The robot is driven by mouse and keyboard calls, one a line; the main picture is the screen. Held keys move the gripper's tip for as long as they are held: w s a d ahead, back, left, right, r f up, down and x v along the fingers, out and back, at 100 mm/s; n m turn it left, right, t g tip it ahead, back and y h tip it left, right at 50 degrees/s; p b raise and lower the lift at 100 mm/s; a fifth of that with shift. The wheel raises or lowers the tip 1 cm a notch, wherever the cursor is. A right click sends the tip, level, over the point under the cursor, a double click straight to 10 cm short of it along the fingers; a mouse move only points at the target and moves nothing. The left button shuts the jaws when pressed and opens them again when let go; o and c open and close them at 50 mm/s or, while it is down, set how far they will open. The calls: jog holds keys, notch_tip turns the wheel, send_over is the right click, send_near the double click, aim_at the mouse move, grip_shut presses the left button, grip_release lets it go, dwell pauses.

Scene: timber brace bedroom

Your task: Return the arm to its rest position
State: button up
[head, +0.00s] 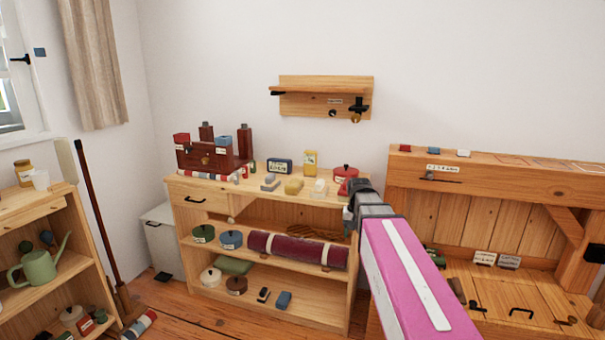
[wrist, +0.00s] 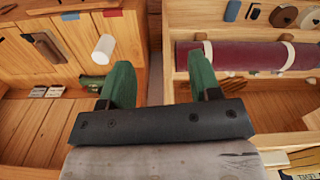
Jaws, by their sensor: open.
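My arm, with a pink cover and a white stripe, reaches forward from the lower right in the head view. Its end, my gripper (head: 350,212), is at the right end of the wooden shelf unit (head: 190,212), beside the gap to the wooden bench. In the wrist view, the two green fingers of my gripper (wrist: 160,82) stand wide apart with nothing between them. The fingertips are too small to make out in the head view.
A maroon roll (head: 297,250) lies on the shelf unit's middle shelf. The wooden bench (head: 480,182) stands close on the right. A left shelf (head: 38,208) holds a green watering can (head: 38,267). A small wall shelf (head: 320,90) hangs above.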

jog(key=s+f+n, duration=0.1)
jog(key=s+f, duration=1.2)
jog(key=f, duration=0.3)
jog(key=shift+s+f+n, duration=0.25)
jog(key=shift+f+n, duration=0.1)
jog(key=shift+n, duration=0.05)
